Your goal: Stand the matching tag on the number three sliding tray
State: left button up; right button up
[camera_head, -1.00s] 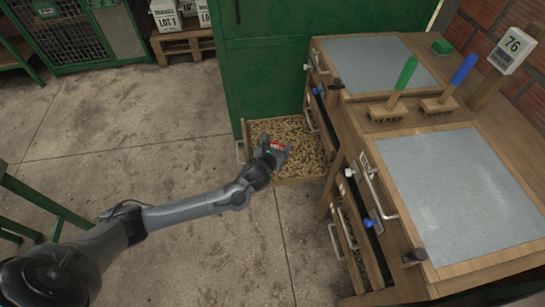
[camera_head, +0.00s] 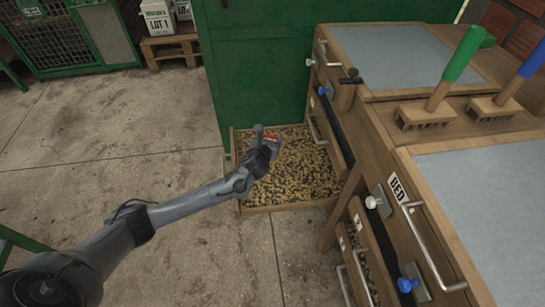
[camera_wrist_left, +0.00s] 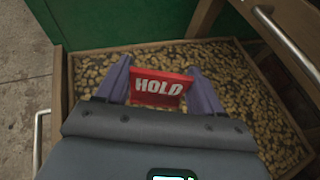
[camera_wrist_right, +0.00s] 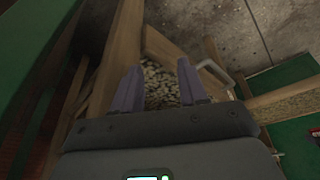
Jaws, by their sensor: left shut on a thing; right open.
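My left gripper (camera_head: 266,139) is shut on a red tag. In the left wrist view the red tag (camera_wrist_left: 160,88) faces me, reads HOLD in white, and sits between the two fingertips. Under it is a pulled-out wooden tray (camera_head: 290,208) filled with yellow-brown beans; its rim also shows in the left wrist view (camera_wrist_left: 58,85). The gripper is over the tray's left part; I cannot tell if the tag touches the beans. No number is readable on this tray. My right gripper (camera_wrist_right: 160,78) is open and empty in the right wrist view, facing pale beans between wooden walls.
Green-handled (camera_head: 430,110) and blue-handled brushes (camera_head: 505,103) lie on top. A green panel (camera_head: 255,70) stands behind the tray. The floor at left is clear.

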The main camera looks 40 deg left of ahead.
pick_arm(q)
jog(key=f+b, duration=0.1)
jog(key=f, duration=0.1)
jog(key=f+b, duration=0.1)
jog(key=f, duration=0.1)
jog(key=s+f+b, duration=0.1)
jog(key=f, duration=0.1)
jog(key=shift+d+f, duration=0.1)
jog(key=shift+d, duration=0.2)
jog(key=shift+w+f+b, duration=0.1)
jog(key=shift+f+b, duration=0.6)
jog(key=shift+b, duration=0.05)
notch_tip(320, 180, down, 3)
jog(key=shift+f+b, duration=0.1)
jog(key=shift+b, duration=1)
pick_arm(e)
notch_tip(320, 180, down, 8)
jog(key=s, duration=0.1)
jog(key=shift+s+d+r, duration=0.25)
jog(key=shift+d, duration=0.15)
pick_arm(q)
jog(key=shift+a, duration=0.1)
pick_arm(e)
jog(key=shift+w+a, duration=0.1)
pick_arm(q)
jog(key=o, duration=1)
